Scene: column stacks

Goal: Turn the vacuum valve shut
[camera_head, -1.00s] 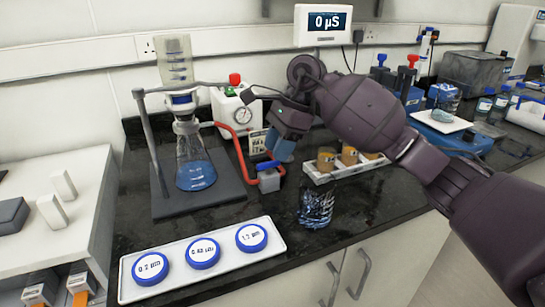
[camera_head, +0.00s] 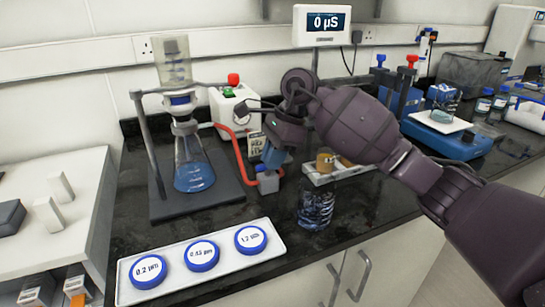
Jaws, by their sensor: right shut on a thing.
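The vacuum valve (camera_head: 268,182) is a small grey block on the red hose, standing on the dark bench right of the flask stand. My right gripper (camera_head: 271,162) points down onto its top and is shut on the valve's blue handle. The fingers hide most of the handle, so its angle cannot be told. The red hose (camera_head: 237,150) runs from the valve towards the filter flask (camera_head: 193,168), which holds blue liquid. My left gripper is not in view.
A white pump with a gauge (camera_head: 235,112) stands behind the hose. A white tray (camera_head: 215,258) with three blue-rimmed discs lies in front.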

